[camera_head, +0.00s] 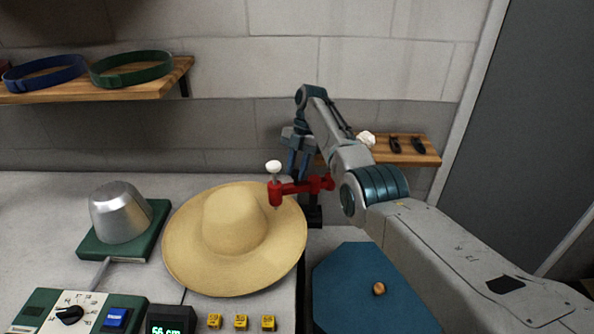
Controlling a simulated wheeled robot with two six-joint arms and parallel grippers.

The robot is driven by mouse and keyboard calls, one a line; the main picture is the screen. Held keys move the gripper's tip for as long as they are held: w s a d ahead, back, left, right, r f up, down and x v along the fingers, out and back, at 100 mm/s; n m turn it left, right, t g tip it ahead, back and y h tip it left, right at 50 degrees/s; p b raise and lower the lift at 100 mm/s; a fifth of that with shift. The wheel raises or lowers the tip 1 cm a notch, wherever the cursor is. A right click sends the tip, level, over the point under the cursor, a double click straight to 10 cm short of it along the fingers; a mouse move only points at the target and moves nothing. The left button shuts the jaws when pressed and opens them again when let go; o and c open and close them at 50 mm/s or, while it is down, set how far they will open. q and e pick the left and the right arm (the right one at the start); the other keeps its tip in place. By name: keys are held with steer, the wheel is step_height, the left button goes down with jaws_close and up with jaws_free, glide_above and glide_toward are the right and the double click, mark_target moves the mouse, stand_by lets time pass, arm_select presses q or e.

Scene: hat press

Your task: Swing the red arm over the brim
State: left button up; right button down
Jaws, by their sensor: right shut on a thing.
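The straw hat (231,220) lies on the white table with its crown up and a wide brim around it. The red arm (296,187) reaches left from a dark post (314,215) beside the hat. Its free end, topped by a white knob (274,166), appears above the brim at the hat's upper right. My right gripper (299,174) points down at the red arm and is shut on it; the contact is small and partly hidden. My left gripper is out of view.
A metal hat block (120,212) stands on a green base at left. A dial panel (72,312), a display (171,319) and small yellow blocks (241,321) line the front. A blue mat (360,295) with a wooden knob (379,289) lies at right. Shelves hang behind.

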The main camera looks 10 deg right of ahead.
steer(key=shift+s+n, duration=0.15)
steer(key=shift+n, duration=0.25)
steer(key=shift+b, duration=0.3)
steer(key=c, duration=1.5)
jaws_free()
steer(key=shift+s, duration=0.1)
steer(key=shift+r, duration=0.1)
